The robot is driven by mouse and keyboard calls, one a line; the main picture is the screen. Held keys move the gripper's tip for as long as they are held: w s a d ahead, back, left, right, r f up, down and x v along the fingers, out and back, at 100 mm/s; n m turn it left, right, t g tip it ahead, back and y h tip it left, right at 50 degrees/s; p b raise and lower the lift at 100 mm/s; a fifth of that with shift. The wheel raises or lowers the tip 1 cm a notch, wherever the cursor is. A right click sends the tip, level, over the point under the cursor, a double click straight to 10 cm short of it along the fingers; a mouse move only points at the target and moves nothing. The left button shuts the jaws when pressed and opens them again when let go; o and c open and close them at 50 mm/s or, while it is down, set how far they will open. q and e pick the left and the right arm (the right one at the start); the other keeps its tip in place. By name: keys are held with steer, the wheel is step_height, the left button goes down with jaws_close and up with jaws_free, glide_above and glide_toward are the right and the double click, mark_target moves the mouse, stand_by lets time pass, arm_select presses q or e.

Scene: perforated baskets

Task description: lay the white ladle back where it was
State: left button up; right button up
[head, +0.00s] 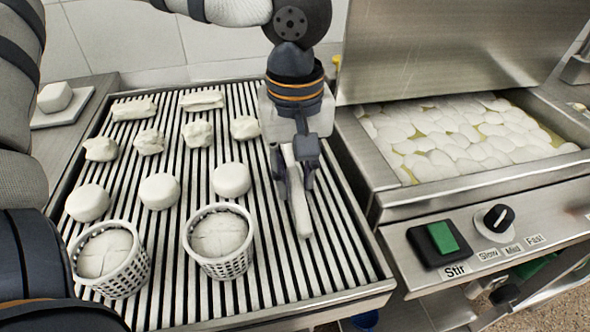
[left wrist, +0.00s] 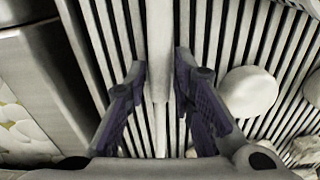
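The white ladle shows as a long pale handle (head: 299,207) lying lengthwise over the bars of the slatted rack (head: 345,285), near its right side. In the left wrist view the handle (left wrist: 160,45) runs between my fingers. My left gripper (head: 295,182) is low over the rack with one finger on each side of the handle. In the left wrist view the fingers (left wrist: 160,72) are spread, with narrow gaps beside the handle. A pale, blocky shape (head: 322,112) behind the gripper is partly hidden; I cannot tell whether it belongs to the ladle. My right gripper is not in view.
Two perforated baskets (head: 125,275) (head: 233,265) with white contents stand at the rack's front left. Several white rounds and lumps (head: 160,191) lie behind them. A steel vat (head: 470,180) with floating white pieces and a control panel (head: 500,250) stands right of the rack.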

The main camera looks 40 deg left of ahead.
arm_select(q)
steer(key=shift+o, duration=0.7)
